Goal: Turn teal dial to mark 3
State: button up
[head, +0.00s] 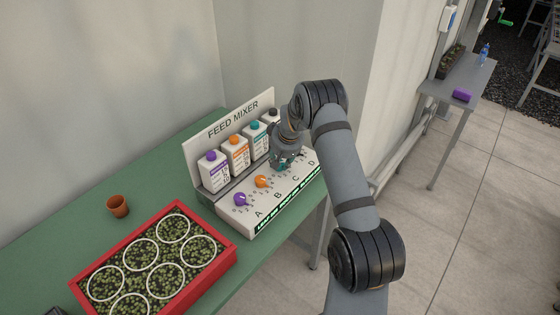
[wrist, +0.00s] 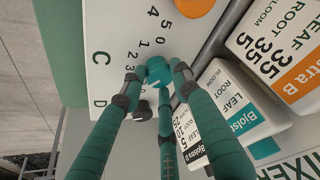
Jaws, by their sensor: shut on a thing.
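The teal dial (wrist: 158,69) is on the white sloping panel of the feed mixer (head: 228,205), beside the letter C. In the wrist view the teal-sleeved fingers of my gripper (wrist: 157,80) close around the dial, with their tips at its sides. Printed numbers run in an arc around the dial, among them 1, 2 and 3. I cannot make out which mark the dial's pointer faces. In the head view my gripper (head: 285,160) is down at the panel and hides most of the dial.
An orange dial (head: 261,181) and a purple dial (head: 240,199) lie left of my gripper. A dark dial (wrist: 142,110) sits close beside the teal one. Several bottles stand behind the dials. A red tray (head: 229,256) and a brown pot (head: 118,206) are on the green bench.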

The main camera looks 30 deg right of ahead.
jog(key=shift+m, duration=0.4)
jog(key=shift+w+a+f+m+h+b, duration=0.15)
jog(key=shift+m+h+b, duration=0.25)
jog(key=shift+m+b, duration=0.2)
jog(key=m+b, duration=0.2)
jog(key=b, duration=0.1)
jog(key=shift+f+h+b, duration=0.15)
jog(key=shift+h+b, duration=0.15)
jog(key=m+b, duration=0.1)
jog(key=b, duration=0.2)
jog(key=shift+m+h, duration=0.3)
jog(key=shift+r+m+g+b, duration=0.3)
jog(key=shift+m+b, duration=0.1)
jog(key=shift+b, duration=0.2)
jog(key=shift+r, duration=0.1)
jog(key=o, duration=1.2)
jog(key=shift+c, duration=0.2)
